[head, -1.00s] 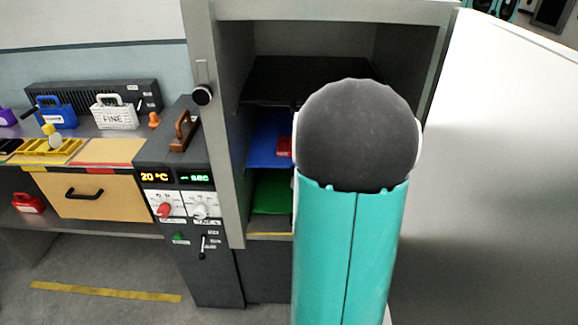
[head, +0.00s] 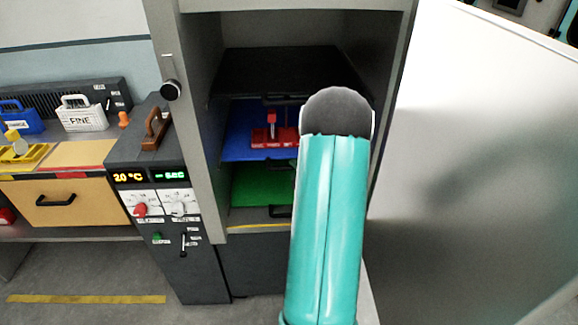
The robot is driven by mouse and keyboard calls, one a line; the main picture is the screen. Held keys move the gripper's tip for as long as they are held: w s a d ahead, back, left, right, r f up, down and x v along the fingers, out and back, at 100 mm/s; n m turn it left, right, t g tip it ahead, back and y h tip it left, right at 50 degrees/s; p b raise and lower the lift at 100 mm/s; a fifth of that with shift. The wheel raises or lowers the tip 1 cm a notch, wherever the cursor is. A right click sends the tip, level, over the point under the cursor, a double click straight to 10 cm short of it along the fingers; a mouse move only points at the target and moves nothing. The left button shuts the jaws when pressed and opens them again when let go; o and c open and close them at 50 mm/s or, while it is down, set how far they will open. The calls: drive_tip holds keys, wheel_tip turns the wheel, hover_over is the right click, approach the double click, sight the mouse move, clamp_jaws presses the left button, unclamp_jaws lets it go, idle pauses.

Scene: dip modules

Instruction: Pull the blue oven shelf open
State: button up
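The blue oven shelf (head: 240,146) sits inside the open oven cabinet, between a black shelf (head: 265,66) above and a green shelf (head: 258,184) below. A red block-like item (head: 270,138) with an upright part rests on the blue shelf. My teal arm with its dark rounded joint stands in front of the oven and covers the right part of the blue shelf. My gripper is hidden behind my arm, so its state and any contact with the shelf do not show.
The oven door (head: 460,160) stands open on the right. A control panel (head: 160,195) with displays and knobs is at the left of the oven. Further left is a bench with a wooden drawer (head: 75,205), a white FINE case (head: 82,118) and a blue case (head: 18,120).

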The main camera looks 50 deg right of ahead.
drive_tip(key=x, duration=0.4)
drive_tip(key=shift+w+d+f, duration=0.1)
drive_tip(key=shift+w, duration=0.3)
clamp_jaws()
